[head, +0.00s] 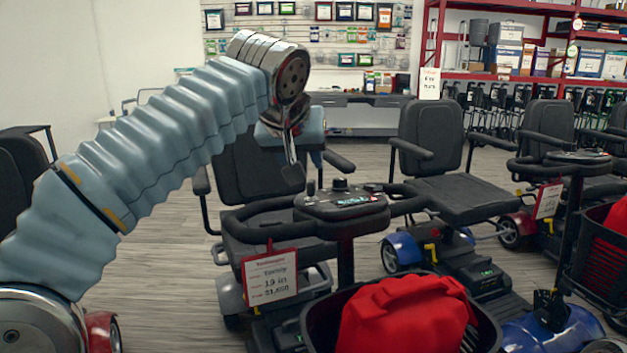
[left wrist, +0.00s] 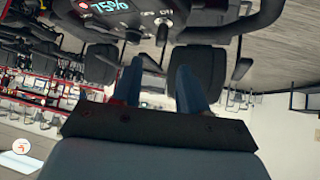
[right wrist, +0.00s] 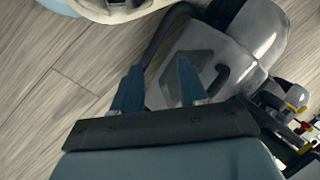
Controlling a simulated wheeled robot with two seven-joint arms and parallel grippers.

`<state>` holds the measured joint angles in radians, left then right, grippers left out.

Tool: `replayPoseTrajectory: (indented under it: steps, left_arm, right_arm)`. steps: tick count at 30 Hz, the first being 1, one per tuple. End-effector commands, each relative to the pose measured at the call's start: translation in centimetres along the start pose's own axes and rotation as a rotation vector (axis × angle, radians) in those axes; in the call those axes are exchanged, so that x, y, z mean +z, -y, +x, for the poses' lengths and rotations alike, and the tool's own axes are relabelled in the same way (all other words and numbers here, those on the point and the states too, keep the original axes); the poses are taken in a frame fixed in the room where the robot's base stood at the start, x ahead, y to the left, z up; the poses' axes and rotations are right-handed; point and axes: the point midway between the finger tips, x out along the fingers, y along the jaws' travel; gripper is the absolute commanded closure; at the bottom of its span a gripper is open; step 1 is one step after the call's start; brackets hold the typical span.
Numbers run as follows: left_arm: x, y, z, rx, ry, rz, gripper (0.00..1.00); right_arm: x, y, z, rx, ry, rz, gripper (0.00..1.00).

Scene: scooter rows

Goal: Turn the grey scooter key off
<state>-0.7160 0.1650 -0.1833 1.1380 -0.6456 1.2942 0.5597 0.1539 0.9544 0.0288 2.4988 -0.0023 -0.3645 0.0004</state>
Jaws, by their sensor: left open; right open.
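The grey scooter's console (head: 345,205) stands in the middle of the head view, with a lit display and black handlebars. What looks like its key (head: 311,187) stands upright at the console's left, beside a round knob (head: 340,184). In the left wrist view the key (left wrist: 162,34) shows just beyond the fingertips, roughly between them; which way it is turned is unclear. My left gripper (head: 293,170) is open and empty, close to the console's left side and apart from the key.
A price tag (head: 269,277) hangs from the left handlebar. A basket (head: 487,325) with a red bag (head: 403,315) is in front of the tiller. The black seat (head: 245,175) is behind my left gripper. A blue scooter (head: 400,253) stands to the right. A grey body panel (right wrist: 200,60) is near my right gripper.

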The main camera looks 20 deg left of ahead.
Motion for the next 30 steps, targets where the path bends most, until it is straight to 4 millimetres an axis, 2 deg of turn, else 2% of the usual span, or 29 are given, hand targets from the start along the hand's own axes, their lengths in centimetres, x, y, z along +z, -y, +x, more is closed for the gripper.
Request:
replayPoseTrajectory:
  steps: [1,6,12,18,25,26,30]
  left_arm:
    - [0.1,0.1,1.4,-0.003,0.003,0.0,0.57]
    - [0.1,0.0,5.3,-0.002,0.003,0.0,0.57]
    - [0.0,0.0,8.7,0.0,0.002,0.001,0.57]
    - [0.0,0.0,9.9,0.001,-0.001,0.0,0.57]
    - [0.0,0.0,10.0,0.001,0.0,0.0,0.57]
    - [0.0,0.0,10.0,0.001,0.0,0.0,0.59]
    - [0.0,0.0,10.0,0.001,0.0,0.0,0.8]
  right_arm:
    - [0.0,-0.1,0.2,0.0,0.0,0.0,0.57]
    - [0.0,-0.1,0.3,0.0,-0.001,0.001,0.57]
    - [0.0,-0.1,0.3,0.001,-0.001,0.001,0.57]
    - [0.0,-0.1,0.3,0.001,-0.001,0.001,0.57]
    - [0.0,-0.1,0.3,0.0,-0.001,0.001,0.57]
    - [0.0,-0.1,0.3,0.0,-0.001,0.001,0.57]
    - [0.0,-0.1,0.3,0.0,-0.001,0.001,0.57]
